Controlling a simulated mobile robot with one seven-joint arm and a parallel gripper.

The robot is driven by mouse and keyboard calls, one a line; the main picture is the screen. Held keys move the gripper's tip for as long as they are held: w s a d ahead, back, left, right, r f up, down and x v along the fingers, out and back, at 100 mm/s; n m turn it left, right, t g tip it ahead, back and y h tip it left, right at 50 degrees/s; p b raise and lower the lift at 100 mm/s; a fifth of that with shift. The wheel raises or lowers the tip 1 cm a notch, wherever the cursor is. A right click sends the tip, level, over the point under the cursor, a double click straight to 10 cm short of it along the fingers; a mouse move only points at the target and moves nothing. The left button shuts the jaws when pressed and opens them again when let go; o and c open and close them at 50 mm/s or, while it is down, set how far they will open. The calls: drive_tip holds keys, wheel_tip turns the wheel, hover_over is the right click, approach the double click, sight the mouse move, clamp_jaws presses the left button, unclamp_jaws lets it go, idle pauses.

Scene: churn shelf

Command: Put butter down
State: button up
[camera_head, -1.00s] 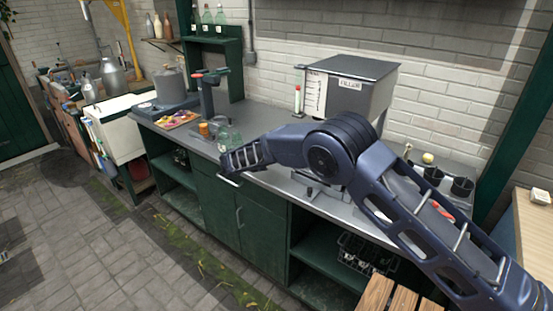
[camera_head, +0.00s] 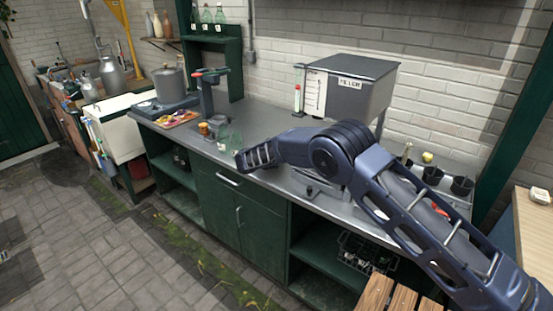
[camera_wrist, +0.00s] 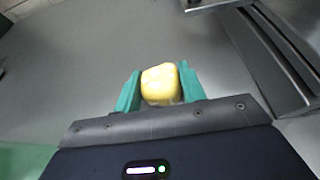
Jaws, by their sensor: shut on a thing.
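The butter (camera_wrist: 160,84) is a rounded yellow lump in the wrist view. My gripper (camera_wrist: 160,88) is shut on it, with a green finger pressed against each side. Behind it lies the grey counter top (camera_wrist: 90,50); I cannot tell whether the butter touches it. In the head view my arm reaches from the lower right over the counter (camera_head: 262,118). The fingers and the butter are hidden there behind my wrist.
Glass jars (camera_head: 229,137) and a small orange-brown jar (camera_head: 204,129) stand left of my wrist. A colourful tray (camera_head: 178,119) lies farther left. The filler box (camera_head: 350,88) stands behind my arm. Dark cups (camera_head: 432,175) stand at the right.

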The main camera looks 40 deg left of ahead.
drive_tip(key=shift+f, duration=0.15)
drive_tip(key=o, duration=1)
drive_tip(key=shift+c, duration=0.2)
drive_tip(key=shift+r, duration=0.2)
drive_tip(key=v, duration=1.2)
drive_tip(key=shift+r, duration=0.1)
